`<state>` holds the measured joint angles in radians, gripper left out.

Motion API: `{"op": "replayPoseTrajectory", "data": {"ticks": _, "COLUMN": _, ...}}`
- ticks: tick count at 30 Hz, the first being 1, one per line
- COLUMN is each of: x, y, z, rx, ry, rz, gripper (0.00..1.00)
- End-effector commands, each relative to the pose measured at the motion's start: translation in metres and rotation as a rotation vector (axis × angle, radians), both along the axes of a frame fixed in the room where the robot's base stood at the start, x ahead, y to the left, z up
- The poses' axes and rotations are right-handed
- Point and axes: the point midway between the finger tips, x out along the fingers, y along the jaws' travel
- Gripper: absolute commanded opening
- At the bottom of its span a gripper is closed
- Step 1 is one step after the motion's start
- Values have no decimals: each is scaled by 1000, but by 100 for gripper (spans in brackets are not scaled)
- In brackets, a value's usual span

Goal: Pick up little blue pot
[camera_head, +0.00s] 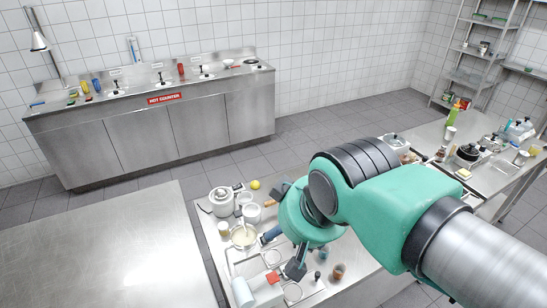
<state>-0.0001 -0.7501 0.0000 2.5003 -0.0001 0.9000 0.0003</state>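My gripper (283,254) hangs over the crowded worktop, below the green wrist. A dark finger shows at its lower right and a dark blue-grey part at its upper left, with a gap between them. I see nothing held in that gap. A small bluish item (323,255) stands just right of the gripper, apart from it. It may be the little blue pot, but it is too small to be sure. The wrist hides part of the worktop behind it.
The worktop (215,254) carries a pale pan (243,236), white pots (221,201), a yellow fruit (255,184), a red-marked item (271,277) and a brown cup (338,271). A bare steel table (100,250) stands left. A steel counter (150,130) lines the back wall.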

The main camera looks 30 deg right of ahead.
Motion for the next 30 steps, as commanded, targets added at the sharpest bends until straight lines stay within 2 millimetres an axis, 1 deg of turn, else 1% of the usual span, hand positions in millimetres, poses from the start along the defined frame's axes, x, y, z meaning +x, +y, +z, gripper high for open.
{"op": "replayPoseTrajectory", "data": {"ticks": 8, "x": 2, "y": -1, "z": 1, "rx": -1, "ry": 2, "rz": 0, "gripper": 62}}
{"op": "replayPoseTrajectory", "data": {"ticks": 11, "x": 9, "y": -4, "z": 2, "rx": -6, "ry": 9, "rz": 3, "gripper": 62}}
{"op": "replayPoseTrajectory", "data": {"ticks": 14, "x": 19, "y": -9, "z": 3, "rx": -13, "ry": 23, "rz": 5, "gripper": 62}}
{"op": "replayPoseTrajectory", "data": {"ticks": 17, "x": 36, "y": -17, "z": 3, "rx": -23, "ry": 41, "rz": 11, "gripper": 62}}
{"op": "replayPoseTrajectory", "data": {"ticks": 20, "x": 56, "y": -28, "z": 3, "rx": -35, "ry": 64, "rz": 19, "gripper": 62}}
{"op": "replayPoseTrajectory", "data": {"ticks": 26, "x": 102, "y": -59, "z": -3, "rx": -57, "ry": 114, "rz": 40, "gripper": 62}}
{"op": "replayPoseTrajectory", "data": {"ticks": 30, "x": 133, "y": -84, "z": -13, "rx": -67, "ry": 148, "rz": 55, "gripper": 62}}
